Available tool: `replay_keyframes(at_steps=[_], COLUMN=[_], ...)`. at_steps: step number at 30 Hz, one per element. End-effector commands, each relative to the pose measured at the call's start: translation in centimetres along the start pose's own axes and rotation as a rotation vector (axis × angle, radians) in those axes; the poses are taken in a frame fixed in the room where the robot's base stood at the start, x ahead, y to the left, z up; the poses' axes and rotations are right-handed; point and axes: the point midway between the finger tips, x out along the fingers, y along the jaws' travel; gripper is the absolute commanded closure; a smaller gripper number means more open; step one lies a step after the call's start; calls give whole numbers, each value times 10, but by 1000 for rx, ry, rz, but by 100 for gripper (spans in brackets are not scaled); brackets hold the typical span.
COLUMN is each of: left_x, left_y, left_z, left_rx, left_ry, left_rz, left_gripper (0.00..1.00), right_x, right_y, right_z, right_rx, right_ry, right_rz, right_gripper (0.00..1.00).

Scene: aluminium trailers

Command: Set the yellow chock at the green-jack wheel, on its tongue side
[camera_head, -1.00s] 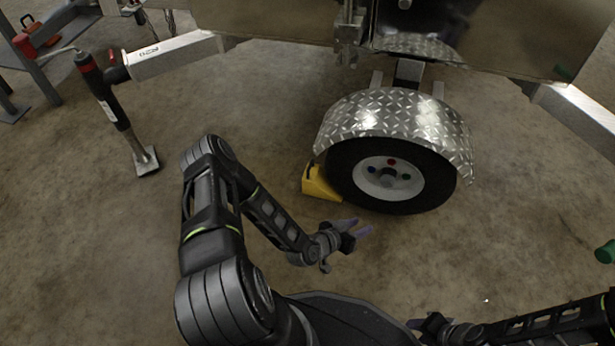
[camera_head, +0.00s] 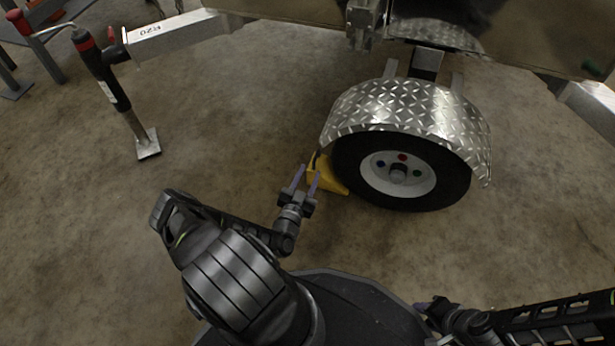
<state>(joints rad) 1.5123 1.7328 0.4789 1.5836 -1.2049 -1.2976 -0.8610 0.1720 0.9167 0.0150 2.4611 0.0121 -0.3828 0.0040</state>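The yellow chock (camera_head: 330,181) sits on the floor against the left side of the trailer wheel (camera_head: 400,178), partly hidden behind my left gripper's fingers. My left gripper (camera_head: 306,172) is open, with its two fingers spread and pointing toward the chock. The fingertips overlap the chock's left end in the picture; I cannot tell whether they touch it. My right gripper (camera_head: 431,308) is low at the bottom edge, and its fingers are too hidden to judge. No green jack is visible now; the jack (camera_head: 112,85) at the left has a red band.
A tread-plate fender (camera_head: 410,108) covers the wheel's top. A trailer beam (camera_head: 175,36) runs at the upper left to the red-banded jack, whose foot plate (camera_head: 147,143) rests on the floor. The concrete floor left of the chock is clear.

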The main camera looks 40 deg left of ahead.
Motion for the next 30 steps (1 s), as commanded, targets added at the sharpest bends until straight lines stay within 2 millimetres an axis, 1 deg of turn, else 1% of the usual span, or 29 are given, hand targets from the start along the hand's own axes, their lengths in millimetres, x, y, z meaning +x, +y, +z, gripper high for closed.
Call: replay_keyframes(at_steps=[5,12,15,19,27,30], left_x=[20,54,64,71,72,72], left_y=[0,0,0,0,0,0], left_z=[2,3,2,0,0,0], left_rx=[0,1,0,0,0,0], left_ry=[3,1,1,1,0,0], left_rz=[0,-1,0,0,1,0], left_gripper=[63,63,63,63,63,71], right_x=[9,21,23,24,24,24], right_y=[3,8,9,9,9,9], right_z=[0,-2,-2,-3,-3,-3], right_rx=[1,2,3,3,3,3], right_ry=[0,1,2,3,3,3], right_rz=[-2,-4,-5,-5,-5,-5], right_gripper=[64,64,64,64,64,64])
